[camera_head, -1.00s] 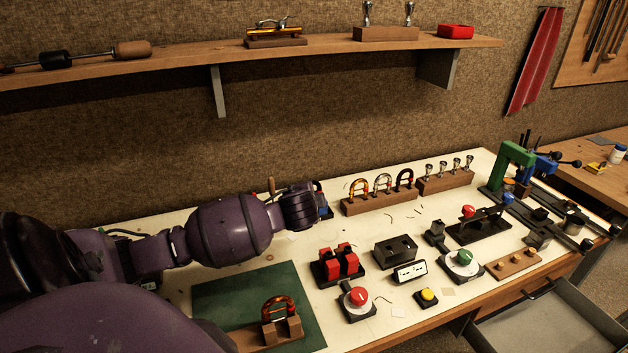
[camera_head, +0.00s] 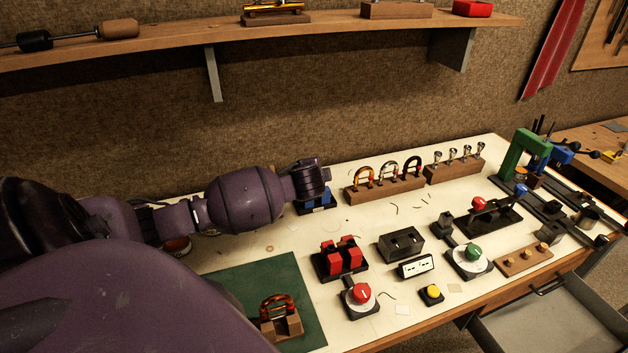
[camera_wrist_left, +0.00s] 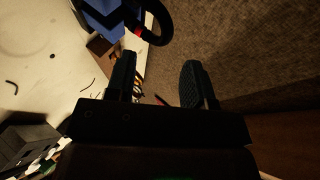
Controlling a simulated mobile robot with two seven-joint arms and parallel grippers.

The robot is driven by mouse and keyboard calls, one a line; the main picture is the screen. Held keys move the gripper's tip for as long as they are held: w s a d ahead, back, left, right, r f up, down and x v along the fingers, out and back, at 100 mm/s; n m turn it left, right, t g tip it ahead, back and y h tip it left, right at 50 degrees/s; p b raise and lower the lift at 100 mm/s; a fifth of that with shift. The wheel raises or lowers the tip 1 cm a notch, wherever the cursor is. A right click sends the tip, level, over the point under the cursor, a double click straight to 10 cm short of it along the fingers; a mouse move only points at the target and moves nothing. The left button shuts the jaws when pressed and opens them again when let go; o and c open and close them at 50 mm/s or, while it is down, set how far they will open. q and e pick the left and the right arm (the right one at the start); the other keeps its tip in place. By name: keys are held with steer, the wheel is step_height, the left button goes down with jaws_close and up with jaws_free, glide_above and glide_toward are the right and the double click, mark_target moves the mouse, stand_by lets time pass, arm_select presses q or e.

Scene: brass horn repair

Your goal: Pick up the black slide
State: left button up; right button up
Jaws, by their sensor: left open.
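The black slide (camera_head: 413,164) is a dark U-shaped tube standing upright in a wooden rack (camera_head: 385,190), at the right of a gold slide (camera_head: 363,176) and a silver slide (camera_head: 389,169). My left arm reaches in from the left, and its wrist is left of the rack, near a blue fixture (camera_head: 317,202). In the left wrist view my left gripper (camera_wrist_left: 160,68) is open, with nothing between its fingers. A dark curved piece with a red band (camera_wrist_left: 163,24) shows beyond the fingertips beside a blue block (camera_wrist_left: 103,14); I cannot tell whether it is the slide. My right gripper is out of view.
A second wooden rack (camera_head: 456,173) with silver mouthpieces stands right of the slides. A red fixture (camera_head: 340,258), a black box (camera_head: 401,244) and a green mat (camera_head: 245,288) lie nearer the front. A shelf (camera_head: 190,30) hangs above. Bare bench lies in front of the slide rack.

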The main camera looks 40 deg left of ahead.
arm_select(q)
steer(key=shift+p+x, duration=0.4)
steer(key=shift+x, duration=2.2)
steer(key=shift+a, duration=0.15)
steer(key=shift+r, duration=0.1)
jaws_close()
